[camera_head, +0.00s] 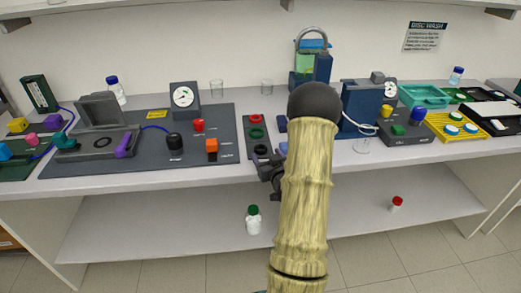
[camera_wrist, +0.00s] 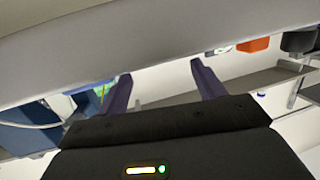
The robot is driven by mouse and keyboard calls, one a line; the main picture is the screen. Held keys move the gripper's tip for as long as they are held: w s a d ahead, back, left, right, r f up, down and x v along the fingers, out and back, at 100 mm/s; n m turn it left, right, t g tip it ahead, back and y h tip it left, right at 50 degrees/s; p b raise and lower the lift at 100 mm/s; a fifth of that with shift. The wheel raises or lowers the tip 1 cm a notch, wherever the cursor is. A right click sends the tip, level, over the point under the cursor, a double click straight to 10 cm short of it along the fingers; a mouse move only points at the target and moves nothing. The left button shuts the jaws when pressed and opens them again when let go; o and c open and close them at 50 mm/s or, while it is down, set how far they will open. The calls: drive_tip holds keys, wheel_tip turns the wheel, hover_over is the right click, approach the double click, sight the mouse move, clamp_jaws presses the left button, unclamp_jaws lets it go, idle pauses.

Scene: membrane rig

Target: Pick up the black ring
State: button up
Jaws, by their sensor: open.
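A small dark holder on the bench carries a red ring (camera_head: 254,118), a green ring (camera_head: 256,133) and, nearest the front edge, a black ring (camera_head: 261,149). A second dark ring shape (camera_head: 102,142) lies in the open grey fixture at left. My gripper (camera_head: 267,172) is at the bench's front edge, just in front of the holder, partly hidden by my arm. In the wrist view its two fingers (camera_wrist: 163,86) are apart with nothing between them. No ring shows in the wrist view.
The bench's pale front edge (camera_wrist: 150,50) crosses the wrist view close to the fingers. A black knob (camera_head: 174,142) and an orange block (camera_head: 211,145) stand left of the holder. A blue stand (camera_head: 362,105) is at right. The lower shelf (camera_head: 160,225) holds a white bottle (camera_head: 253,221).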

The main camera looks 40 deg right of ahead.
sight(262, 150)
drive_tip(key=p+x, duration=0.1)
drive_tip(key=x, duration=0.4)
drive_tip(key=shift+w+a+f, duration=0.1)
drive_tip(key=shift+a, duration=0.05)
drive_tip(key=c, duration=1)
drive_tip(key=shift+c, duration=0.2)
wheel_tip(262, 150, up, 10)
idle(0.5)
